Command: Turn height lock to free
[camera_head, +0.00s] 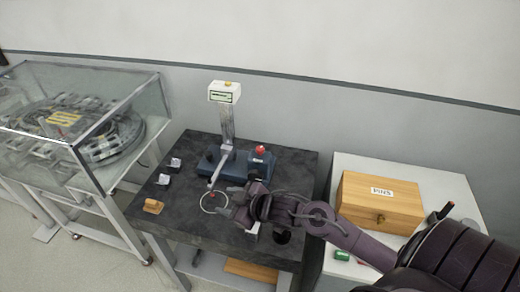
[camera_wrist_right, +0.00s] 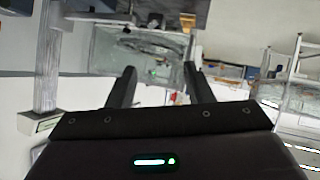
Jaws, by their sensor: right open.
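A measuring stand (camera_head: 227,125) with an upright grey column rises from a blue base on the dark table. A red knob (camera_head: 260,149) sits on a dark block on the base. I cannot tell which part is the height lock; no such label is readable. My right gripper (camera_head: 232,205) is open and empty in front of the stand, beside a pale ring (camera_head: 214,203). In the right wrist view the open fingers (camera_wrist_right: 160,85) have the column (camera_wrist_right: 46,60) to their left. My left gripper is out of view.
A glass case (camera_head: 80,120) stands at left. A wooden box marked PINS (camera_head: 380,205) and a green item (camera_head: 342,255) are on the white table at right.

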